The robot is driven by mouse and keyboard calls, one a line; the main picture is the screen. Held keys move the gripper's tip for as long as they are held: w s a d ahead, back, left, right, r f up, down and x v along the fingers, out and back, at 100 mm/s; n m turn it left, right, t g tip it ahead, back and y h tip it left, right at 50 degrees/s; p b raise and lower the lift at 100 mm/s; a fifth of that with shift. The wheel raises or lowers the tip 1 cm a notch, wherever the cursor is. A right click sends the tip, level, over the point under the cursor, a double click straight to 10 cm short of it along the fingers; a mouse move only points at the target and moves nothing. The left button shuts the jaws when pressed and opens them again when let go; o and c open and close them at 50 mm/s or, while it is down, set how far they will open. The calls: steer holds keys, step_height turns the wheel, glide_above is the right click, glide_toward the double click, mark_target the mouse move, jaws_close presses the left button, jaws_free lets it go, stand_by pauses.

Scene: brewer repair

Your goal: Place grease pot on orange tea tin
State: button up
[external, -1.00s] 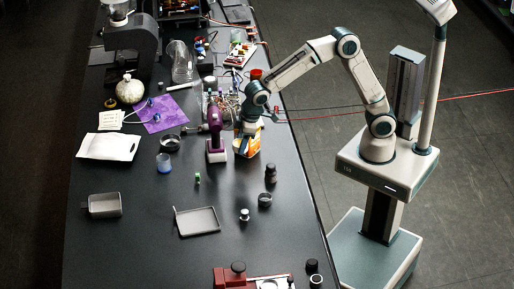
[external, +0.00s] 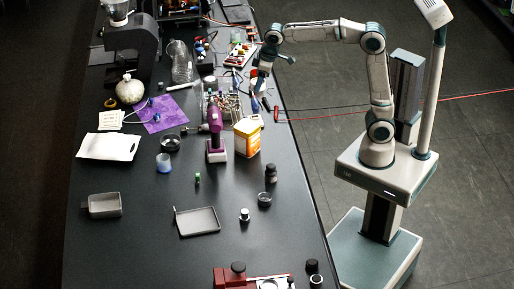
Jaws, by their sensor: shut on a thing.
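The orange tea tin (external: 247,138), orange and white, stands upright on the dark bench just right of the purple drill. My gripper (external: 258,88) is at the bench's right side, behind the tin and apart from it, over the cluttered parts area. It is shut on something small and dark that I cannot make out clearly. I cannot tell which thing is the grease pot, or whether it is the one in my gripper. No pot shows on top of the tin.
The purple drill (external: 215,140) stands close to the tin's left. A brown bottle (external: 271,174), a dark ring-like dish (external: 264,199) and a small jar (external: 244,215) stand nearer the front. A grey tray (external: 198,222) lies to the left. Wires and tools crowd the back.

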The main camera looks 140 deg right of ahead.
steer(key=p, duration=0.2)
glide_above(246, 126)
steer(key=f, duration=0.6)
steer(key=shift+s+a+f, duration=0.1)
steer(key=shift+s+a, duration=0.2)
steer(key=shift+f, duration=1.95)
steer(key=shift+f, duration=0.2)
steer(key=o, duration=1.1)
steer(key=shift+c, duration=0.2)
steer(key=shift+r, duration=0.1)
